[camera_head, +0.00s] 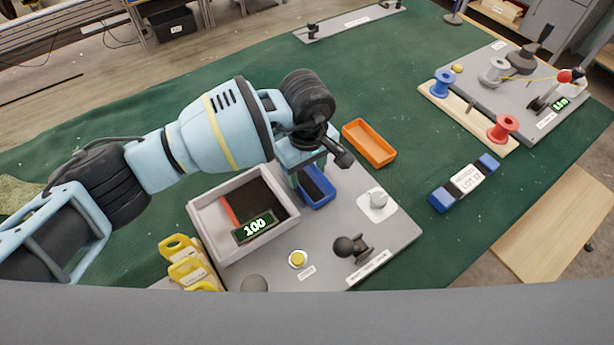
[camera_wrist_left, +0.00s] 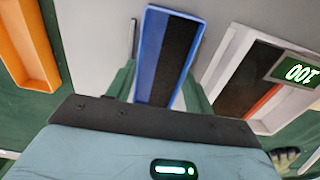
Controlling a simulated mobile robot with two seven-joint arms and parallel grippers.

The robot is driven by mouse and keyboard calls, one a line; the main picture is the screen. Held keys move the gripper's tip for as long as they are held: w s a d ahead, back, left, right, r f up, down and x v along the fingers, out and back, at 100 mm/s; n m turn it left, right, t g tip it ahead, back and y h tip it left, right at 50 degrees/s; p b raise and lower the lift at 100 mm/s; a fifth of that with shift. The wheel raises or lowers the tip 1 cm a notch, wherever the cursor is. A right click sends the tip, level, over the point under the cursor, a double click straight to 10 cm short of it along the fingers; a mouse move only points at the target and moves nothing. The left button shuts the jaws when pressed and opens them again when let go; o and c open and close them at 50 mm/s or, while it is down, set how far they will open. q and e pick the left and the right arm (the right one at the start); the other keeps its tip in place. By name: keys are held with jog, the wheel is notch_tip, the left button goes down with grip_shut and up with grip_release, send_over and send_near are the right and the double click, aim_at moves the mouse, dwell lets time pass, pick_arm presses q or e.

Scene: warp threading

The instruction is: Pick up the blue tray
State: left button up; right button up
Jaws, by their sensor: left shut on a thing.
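The blue tray (camera_head: 319,187) is a small open box with a dark inside, beside the light grey box on the grey board. In the left wrist view the tray (camera_wrist_left: 165,57) lies lengthwise between green fingers. My left gripper (camera_head: 308,178) reaches over it from above and is shut on its long sides. The fingers (camera_wrist_left: 159,90) show on both sides of the tray. I cannot tell whether the tray rests on the board or is slightly raised. My right gripper is out of view.
The orange tray (camera_head: 369,143) lies on the green mat behind the board. The light grey box (camera_head: 276,236) with the "100" display stands close beside the blue tray. A yellow button (camera_head: 298,259), a black knob (camera_head: 350,246) and yellow tags (camera_head: 184,262) are nearer.

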aim_at(307, 180)
pick_arm(q)
jog(key=c, duration=0.3)
notch_tip(307, 180, up, 10)
dwell(0.5)
jog(key=shift+r, duration=0.2)
